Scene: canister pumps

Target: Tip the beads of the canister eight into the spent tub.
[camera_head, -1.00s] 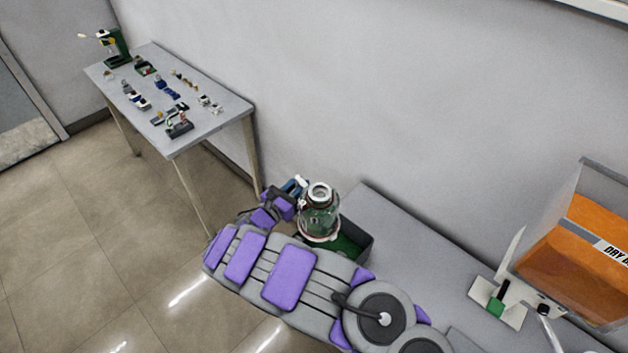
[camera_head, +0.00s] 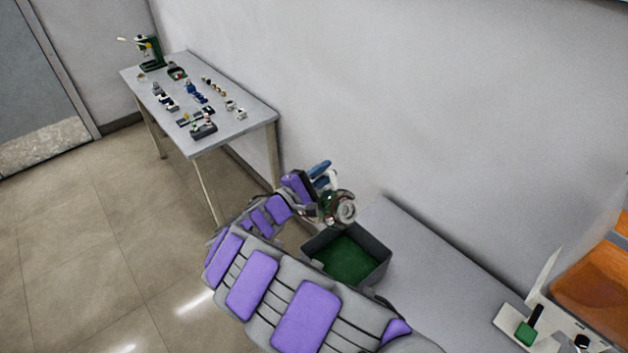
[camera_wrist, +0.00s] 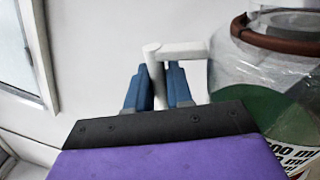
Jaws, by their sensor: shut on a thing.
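My gripper (camera_head: 319,172) is shut on the white handle (camera_wrist: 180,50) of a clear canister (camera_head: 338,207), with blue fingers on both sides of the handle. In the head view the canister is tilted over, its round mouth turned towards the lower right, above the back of a dark grey tub (camera_head: 375,276). In the wrist view the canister (camera_wrist: 262,75) is cut off at the right; green beads (camera_wrist: 245,115) show inside with a slanted surface. Green material (camera_head: 348,262) covers the tub's floor. I cannot read the canister's number or any tub label, nor see beads falling.
The tub stands at the left end of a grey bench (camera_head: 435,255). Right along the bench are a white stand with a green part (camera_head: 525,332) and an orange-filled bin (camera_head: 595,285). A side table (camera_head: 255,118) with small parts stands back left. A wall runs behind.

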